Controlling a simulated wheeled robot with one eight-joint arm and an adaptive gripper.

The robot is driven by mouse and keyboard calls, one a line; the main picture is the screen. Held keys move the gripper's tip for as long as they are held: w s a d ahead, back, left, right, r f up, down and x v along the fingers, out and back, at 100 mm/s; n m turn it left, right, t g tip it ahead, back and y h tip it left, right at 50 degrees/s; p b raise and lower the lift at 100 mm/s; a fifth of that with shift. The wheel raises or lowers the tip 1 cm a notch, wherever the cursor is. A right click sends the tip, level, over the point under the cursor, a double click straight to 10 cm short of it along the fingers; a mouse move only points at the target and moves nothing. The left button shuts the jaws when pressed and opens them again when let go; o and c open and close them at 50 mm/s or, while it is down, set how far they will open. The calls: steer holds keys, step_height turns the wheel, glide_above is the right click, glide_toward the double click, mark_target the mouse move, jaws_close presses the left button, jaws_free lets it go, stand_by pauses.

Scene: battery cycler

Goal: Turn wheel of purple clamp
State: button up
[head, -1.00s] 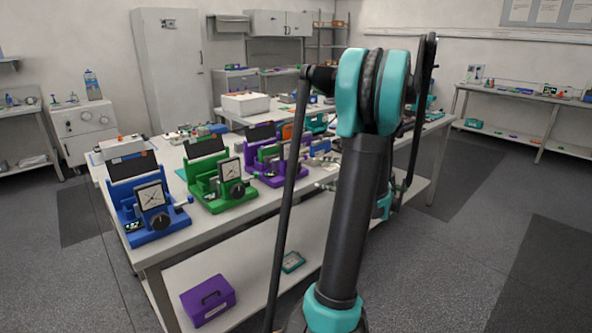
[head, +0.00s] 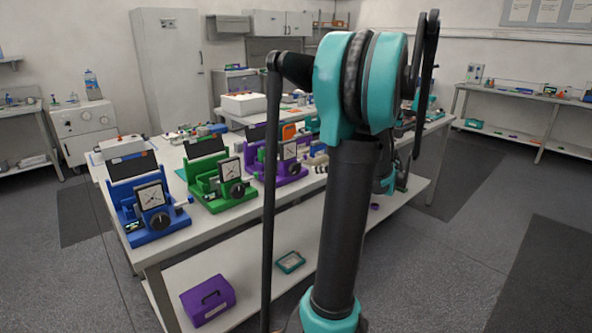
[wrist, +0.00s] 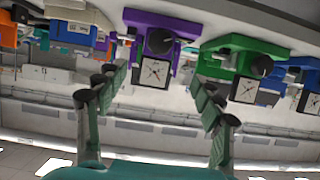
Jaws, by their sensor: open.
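The purple clamp (head: 290,171) stands on the workbench, with a square white dial and a dark round wheel (head: 295,168) on its front. A rod of my arm crosses its left part in the head view. In the wrist view, which is upside down, the purple clamp (wrist: 176,22) is at the top centre, with its dark wheel (wrist: 160,40) above the dial (wrist: 155,73). My gripper (wrist: 160,75) is open and empty, its fingers spread to either side of the dial in the picture and apart from the clamp. In the head view my gripper is hidden behind my arm.
A green clamp (head: 222,190) stands left of the purple one, and a blue clamp (head: 143,208) farther left. The bench's lower shelf (head: 240,272) holds a purple box (head: 207,300) and a teal tray (head: 290,262). The floor right of the bench is clear.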

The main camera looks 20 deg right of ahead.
mark_target(297, 168)
steer(key=x, duration=1.7)
steer(key=shift+w+a+f, duration=0.1)
steer(key=shift+w, duration=0.05)
steer(key=shift+c, duration=0.6)
steer(key=c, duration=1.1)
steer(key=shift+o, duration=0.2)
steer(key=m+y, duration=0.2)
steer(key=shift+m+g, duration=0.3)
steer(key=shift+g, duration=0.1)
steer(key=o, duration=1.2)
steer(key=v, duration=1.2)
steer(key=shift+f, duration=0.1)
